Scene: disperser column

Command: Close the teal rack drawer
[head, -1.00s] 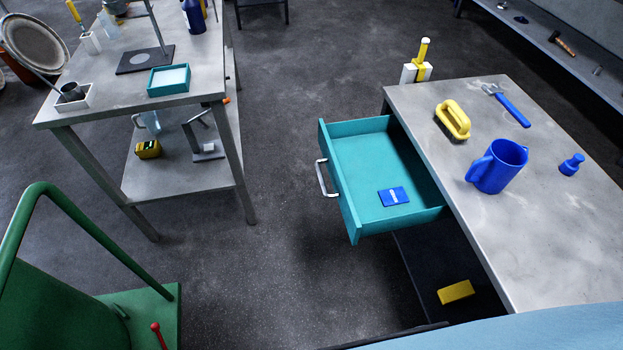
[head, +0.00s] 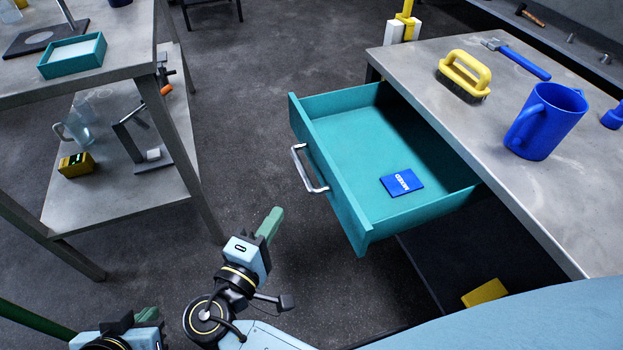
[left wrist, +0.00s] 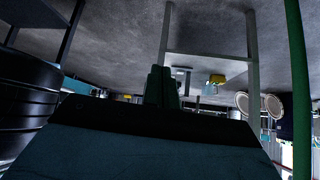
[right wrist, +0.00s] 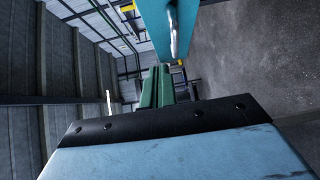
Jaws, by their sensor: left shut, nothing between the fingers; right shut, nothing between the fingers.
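The teal drawer (head: 335,192) hangs pulled out from the left side of the grey-topped table in the head view. A blue card (head: 402,182) lies on its floor. Its silver handle (head: 308,169) is on the front panel, facing left. My right gripper (head: 271,224) is shut and empty, left of the drawer's front panel and apart from it. In the right wrist view its green fingers (right wrist: 157,85) point toward the teal drawer front (right wrist: 155,22). My left gripper (head: 147,314) is shut and empty at the lower left, far from the drawer; its fingers (left wrist: 161,87) show in the left wrist view.
The grey table (head: 480,150) carries a yellow brush (head: 465,75), a blue jug (head: 546,122) and a blue-handled hammer (head: 517,60). A yellow block (head: 485,292) lies below the drawer. Another table (head: 110,60) stands at left. The floor between is clear.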

